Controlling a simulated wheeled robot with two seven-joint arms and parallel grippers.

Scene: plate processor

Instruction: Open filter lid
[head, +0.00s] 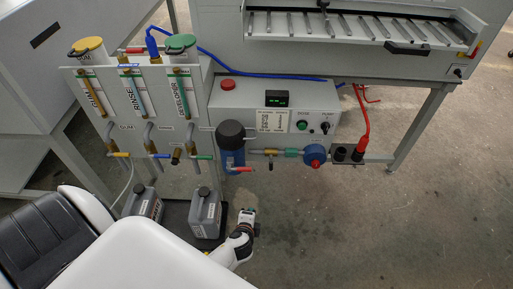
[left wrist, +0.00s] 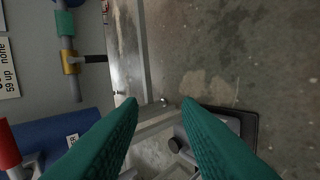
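The filter (head: 232,156) is an upright blue housing with a black round lid (head: 231,133), at the centre of the head view. The lid sits on top of the housing. My left gripper (head: 249,214) is below and slightly right of the filter, near the grey canisters, and apart from it. In the left wrist view the two green fingers of my left gripper (left wrist: 158,105) are spread with nothing between them. The blue filter housing (left wrist: 75,132) shows at the left of that view, partly hidden behind a finger; its lid cannot be made out. My right gripper is not in view.
A pipe with a brass valve (head: 270,153) and a blue-red round fitting (head: 314,155) runs right from the filter. Hoses and coloured valve handles (head: 160,155) are to its left. Grey canisters (head: 205,214) stand below. Floor at right is clear.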

